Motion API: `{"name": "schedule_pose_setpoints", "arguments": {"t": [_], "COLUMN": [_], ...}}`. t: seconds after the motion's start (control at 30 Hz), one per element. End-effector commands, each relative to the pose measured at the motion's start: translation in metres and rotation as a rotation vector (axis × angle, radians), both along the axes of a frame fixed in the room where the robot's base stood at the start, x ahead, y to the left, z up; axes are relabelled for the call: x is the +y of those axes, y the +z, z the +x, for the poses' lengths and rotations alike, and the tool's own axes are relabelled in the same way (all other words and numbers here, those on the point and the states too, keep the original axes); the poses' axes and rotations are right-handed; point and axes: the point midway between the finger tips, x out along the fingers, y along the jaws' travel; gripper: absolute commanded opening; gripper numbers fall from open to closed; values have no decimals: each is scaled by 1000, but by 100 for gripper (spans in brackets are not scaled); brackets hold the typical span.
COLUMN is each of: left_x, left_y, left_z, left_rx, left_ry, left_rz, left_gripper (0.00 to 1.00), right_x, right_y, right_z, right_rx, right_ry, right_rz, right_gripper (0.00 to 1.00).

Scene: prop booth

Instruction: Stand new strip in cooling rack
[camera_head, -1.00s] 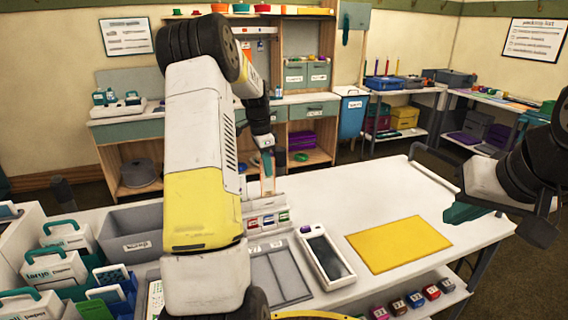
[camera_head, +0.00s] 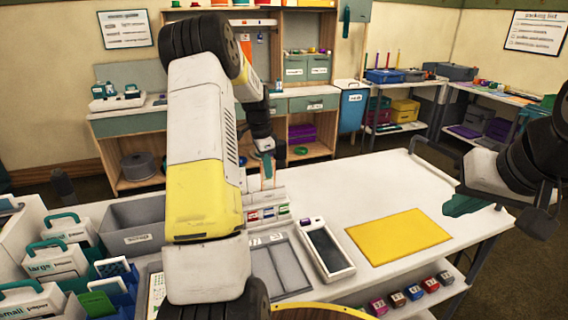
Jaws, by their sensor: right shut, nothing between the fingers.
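My left arm spans the middle of the head view, and its gripper (camera_head: 271,166) with teal fingers is over the back left of the white worktable (camera_head: 385,185). A thin tan upright piece shows just below the fingers. I cannot tell whether it is the strip, or whether the fingers grip it. A pale rack-like holder (camera_head: 267,212) with red, green and blue marks stands just below it; I cannot tell whether it is the cooling rack. My right gripper (camera_head: 464,206) is shut and empty over the table's right edge.
A yellow mat (camera_head: 398,237) and a white-framed dark tray (camera_head: 324,247) lie on the table. A grey scrap bin (camera_head: 137,222) and several paper boxes stand at left. Small coloured blocks (camera_head: 413,293) sit on a lower front shelf. The table's middle back is clear.

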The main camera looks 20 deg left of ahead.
Motion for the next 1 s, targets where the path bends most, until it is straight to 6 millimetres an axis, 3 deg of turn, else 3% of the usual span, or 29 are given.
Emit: {"name": "schedule_pose_setpoints", "arguments": {"t": [0.6, 0.77, 1.0], "left_x": [0, 0, 0], "left_y": [-6, -6, -6], "left_z": [0, 0, 0], "left_rx": [0, 0, 0], "left_ry": [0, 0, 0], "left_rz": [0, 0, 0], "left_gripper": [0, 28, 28], "right_x": [0, 0, 0], "right_y": [0, 0, 0], "right_z": [0, 0, 0], "right_rx": [0, 0, 0], "right_ry": [0, 0, 0], "right_rz": [0, 0, 0], "right_gripper": [0, 0, 0]}}
